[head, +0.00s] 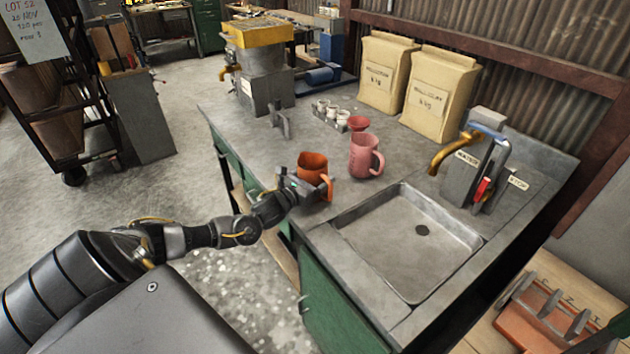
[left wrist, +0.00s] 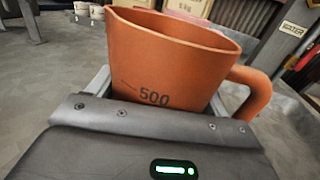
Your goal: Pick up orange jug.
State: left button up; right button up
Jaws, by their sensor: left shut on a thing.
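The orange jug (head: 312,166) stands upright at the front edge of the workbench, left of the sink. My left gripper (head: 298,184) is at the jug's near side, its fingers around the body. In the left wrist view the jug (left wrist: 165,62) fills the space between the fingers, with "500" marked on its side and its handle to the right. The gripper is shut on the jug's body. I cannot tell whether its base is touching the bench. My right gripper is not in view.
A pink jug (head: 361,156) stands close behind and right of the orange jug. The sink (head: 420,230) with a brass tap (head: 452,148) is to the right. Bare bench lies to the left.

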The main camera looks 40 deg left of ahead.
pick_arm(q)
jog(key=shift+r, duration=0.6)
jog(key=s+a+r+b, duration=0.2)
jog(key=s+a+r, duration=0.4)
jog(key=s+r, duration=0.6)
jog(key=shift+s, duration=0.25)
jog(key=shift+a, duration=0.15)
jog(key=shift+f, duration=0.1)
